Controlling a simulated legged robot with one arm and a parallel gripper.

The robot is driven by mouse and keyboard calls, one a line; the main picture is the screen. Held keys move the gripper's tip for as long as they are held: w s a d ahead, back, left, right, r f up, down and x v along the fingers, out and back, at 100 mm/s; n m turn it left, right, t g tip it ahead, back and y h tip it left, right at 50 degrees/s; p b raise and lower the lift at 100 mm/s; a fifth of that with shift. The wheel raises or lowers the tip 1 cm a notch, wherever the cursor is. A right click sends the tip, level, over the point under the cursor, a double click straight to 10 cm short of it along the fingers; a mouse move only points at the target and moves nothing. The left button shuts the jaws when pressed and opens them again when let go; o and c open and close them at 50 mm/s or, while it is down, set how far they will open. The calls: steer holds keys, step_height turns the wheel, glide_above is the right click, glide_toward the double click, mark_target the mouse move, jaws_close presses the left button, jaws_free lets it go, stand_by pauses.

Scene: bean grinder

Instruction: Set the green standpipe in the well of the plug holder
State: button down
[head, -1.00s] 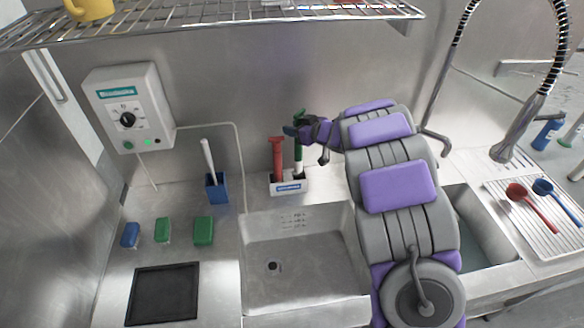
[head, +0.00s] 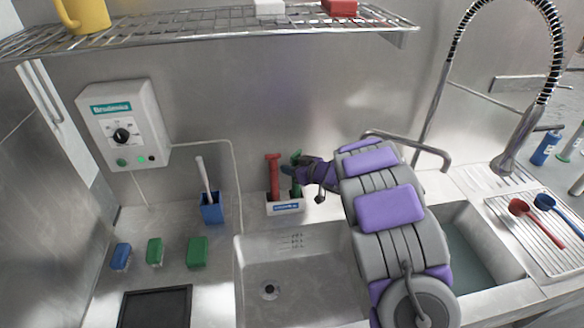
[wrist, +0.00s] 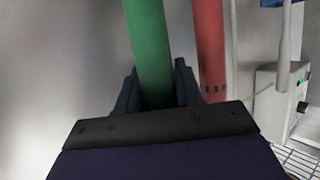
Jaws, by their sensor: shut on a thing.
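The green standpipe (head: 295,168) is at the right side of the white plug holder (head: 286,208), which stands behind the left sink basin. My gripper (head: 293,171) is shut on the standpipe near its top. In the wrist view the green standpipe (wrist: 148,45) runs between the two fingers (wrist: 150,92). A red standpipe (head: 273,175) stands upright in the left part of the holder, close beside the green one; it also shows in the wrist view (wrist: 211,50). The green pipe's lower end is low at the holder, but I cannot tell how deep it sits in the well.
A blue cup with a white-handled brush (head: 211,207) stands left of the holder. A control box (head: 122,125) is on the wall, its cable running down nearby. A wire shelf (head: 200,38) hangs above. The faucet (head: 410,145) is to the right.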

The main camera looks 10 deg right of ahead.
steer(key=c, duration=0.7)
jaws_free()
steer(key=shift+c, duration=0.2)
steer(key=shift+r, duration=0.1)
steer(key=p+v, duration=0.3)
steer(key=v, duration=0.9)
